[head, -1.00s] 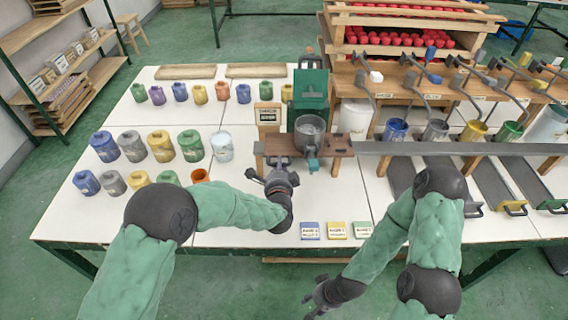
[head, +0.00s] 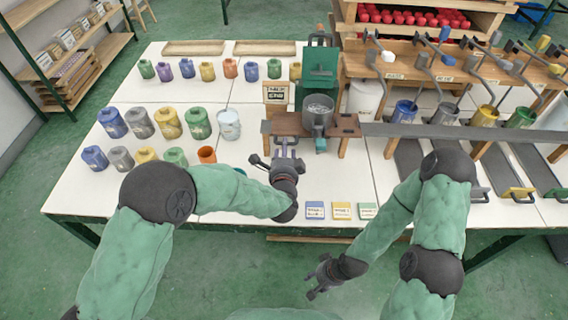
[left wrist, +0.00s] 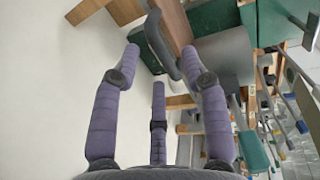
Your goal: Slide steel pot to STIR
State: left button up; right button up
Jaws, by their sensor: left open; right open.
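The steel pot (head: 318,112) is grey and stands upright on a brown wooden rail (head: 348,128), in front of a green machine (head: 318,68). A small green tab shows at its front. My left gripper (head: 284,155) is open and empty at the rail's front edge, left of the pot. In the left wrist view its purple fingers (left wrist: 162,68) are spread, with the brown rail (left wrist: 176,24) and a grey surface, probably the pot (left wrist: 226,55), beyond them. My right gripper (head: 316,280) is open and empty, low in front of the table.
A small sign (head: 276,93) stands left of the machine; its lettering is hard to read. Several coloured jars (head: 168,122) fill the table's left side. Three cards (head: 341,210) lie near the front edge. A long grey rail (head: 460,132) runs right past several paint pots.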

pick_arm(q)
jog(key=v, duration=0.8)
jog(key=shift+s, duration=0.2)
